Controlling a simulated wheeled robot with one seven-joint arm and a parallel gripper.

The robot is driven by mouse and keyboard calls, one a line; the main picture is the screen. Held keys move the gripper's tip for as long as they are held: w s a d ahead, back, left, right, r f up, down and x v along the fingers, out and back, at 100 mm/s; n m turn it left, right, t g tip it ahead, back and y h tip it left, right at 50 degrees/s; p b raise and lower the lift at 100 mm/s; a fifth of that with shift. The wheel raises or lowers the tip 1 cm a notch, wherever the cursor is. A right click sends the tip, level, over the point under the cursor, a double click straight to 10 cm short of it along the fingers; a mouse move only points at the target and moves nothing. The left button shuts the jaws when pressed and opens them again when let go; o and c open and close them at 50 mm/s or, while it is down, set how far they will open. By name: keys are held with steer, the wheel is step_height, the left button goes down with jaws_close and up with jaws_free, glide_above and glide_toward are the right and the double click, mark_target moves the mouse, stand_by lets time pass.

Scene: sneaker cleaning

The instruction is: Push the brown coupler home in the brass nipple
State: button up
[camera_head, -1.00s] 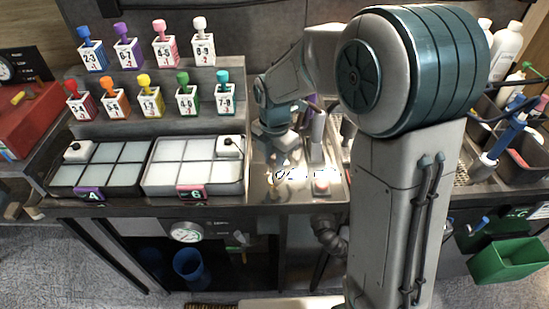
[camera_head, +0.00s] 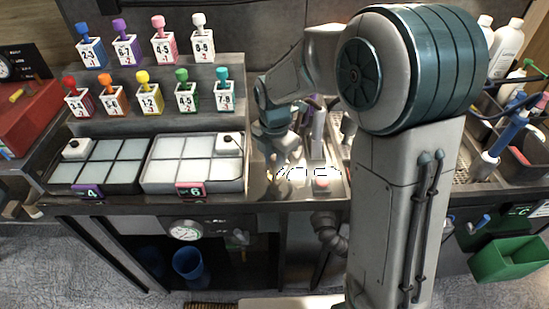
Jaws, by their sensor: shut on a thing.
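My gripper (camera_head: 274,172) points down over the metal worktop, left of the bright glare patch. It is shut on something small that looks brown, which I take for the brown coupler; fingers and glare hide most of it. I cannot pick out the brass nipple, so I cannot tell how the coupler sits against it.
Numbered bottles with coloured tops stand on steps behind. A grey upright cylinder (camera_head: 318,130) and a red-topped piece (camera_head: 321,184) are close on the right.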

steer(key=shift+f+b, duration=0.7)
steer(key=shift+f, duration=0.4)
steer(key=o, duration=1)
step_height(320, 180, up, 14)
steer(key=shift+f+b, duration=0.1)
steer(key=shift+b, duration=0.2)
steer(key=s+d+f+m+t, duration=0.1)
steer(key=s+d+m, duration=0.3)
steer(key=m, duration=0.5)
steer(key=s+d+f+m+t, duration=0.1)
steer(key=s+d+m, duration=0.3)
steer(key=s+m, duration=0.4)
steer(key=s+d+f+m+t, duration=0.1)
steer(key=s+d+m, duration=0.4)
steer(key=m, duration=0.5)
steer(key=shift+s+f, duration=0.5)
steer(key=shift+s, duration=0.2)
